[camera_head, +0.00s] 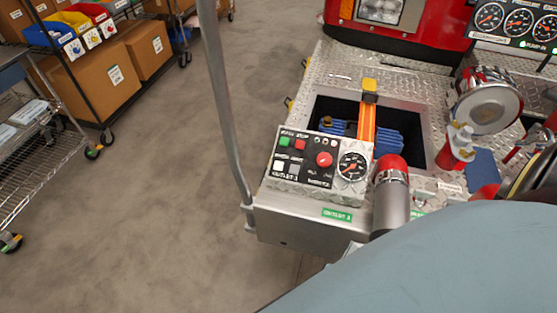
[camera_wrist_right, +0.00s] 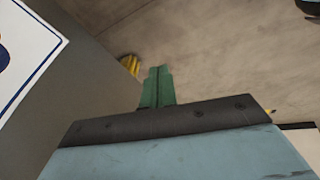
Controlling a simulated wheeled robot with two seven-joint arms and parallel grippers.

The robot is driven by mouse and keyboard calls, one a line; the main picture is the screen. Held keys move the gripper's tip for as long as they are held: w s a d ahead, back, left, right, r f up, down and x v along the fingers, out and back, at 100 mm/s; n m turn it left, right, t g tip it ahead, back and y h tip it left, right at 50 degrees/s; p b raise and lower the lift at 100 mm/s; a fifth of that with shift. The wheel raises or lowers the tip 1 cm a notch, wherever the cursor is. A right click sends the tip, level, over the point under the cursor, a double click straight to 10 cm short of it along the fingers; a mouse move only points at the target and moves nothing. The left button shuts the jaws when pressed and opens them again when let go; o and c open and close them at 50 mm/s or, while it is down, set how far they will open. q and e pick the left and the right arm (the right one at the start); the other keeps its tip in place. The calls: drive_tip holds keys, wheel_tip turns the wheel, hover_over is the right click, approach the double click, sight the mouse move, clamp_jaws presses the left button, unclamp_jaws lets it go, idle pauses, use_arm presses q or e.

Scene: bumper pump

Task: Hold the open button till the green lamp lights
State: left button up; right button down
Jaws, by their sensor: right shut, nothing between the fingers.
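The control panel (camera_head: 318,162) sits on the front edge of the truck's metal bumper in the head view. It carries a green button (camera_head: 285,142), a red button (camera_head: 300,145), a white button (camera_head: 278,166), a grey button (camera_head: 293,168), a red knob (camera_head: 324,159) and a gauge (camera_head: 352,167). The labels are too small to read surely. Small pale spots stand along the panel's top right; I see no lit green lamp. My right gripper (camera_wrist_right: 158,86) shows green fingers shut together, empty, in the wrist view. It is not visible in the head view. My left gripper is out of view.
Behind the panel is an open bumper well (camera_head: 421,107) with blue hose and an orange strap (camera_head: 367,123). A red-capped metal cylinder (camera_head: 391,198) stands right of the panel. A grey pole (camera_head: 224,105) rises at its left. Open floor (camera_head: 160,190) lies left; shelves with boxes stand beyond.

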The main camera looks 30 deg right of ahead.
drive_tip(key=w+r+n+t+p, duration=0.1)
drive_tip(key=w+r+n+t, duration=0.1)
drive_tip(key=w+r, duration=0.6)
drive_tip(key=w+r+n+t+p, duration=0.2)
drive_tip(key=w+r+n, duration=0.3)
drive_tip(key=r, duration=1)
drive_tip(key=w+d+r+n+t+p, duration=0.1)
drive_tip(key=w+r+n+t, duration=0.3)
drive_tip(key=w+r, duration=0.7)
drive_tip(key=shift+r+y+p, duration=0.3)
drive_tip(key=shift+r+p, duration=0.25)
drive_tip(key=shift+r, duration=0.05)
drive_tip(key=b, duration=0.7)
hover_over(279, 166)
drive_tip(key=s+a, duration=0.2)
drive_tip(key=s, duration=0.1)
wheel_tip(279, 166, down, 6)
drive_tip(key=shift+w+d+f+b, duration=0.2)
drive_tip(key=shift+f, duration=0.25)
drive_tip(key=shift+w+d+f+b, duration=0.15)
drive_tip(key=shift+d+f+b, duration=0.05)
drive_tip(key=shift+f, duration=0.2)
drive_tip(key=shift+f, duration=0.1)
drive_tip(key=shift+w+d+f, duration=0.15)
drive_tip(key=shift+d+f, duration=0.05)
drive_tip(key=shift+f, duration=0.05)
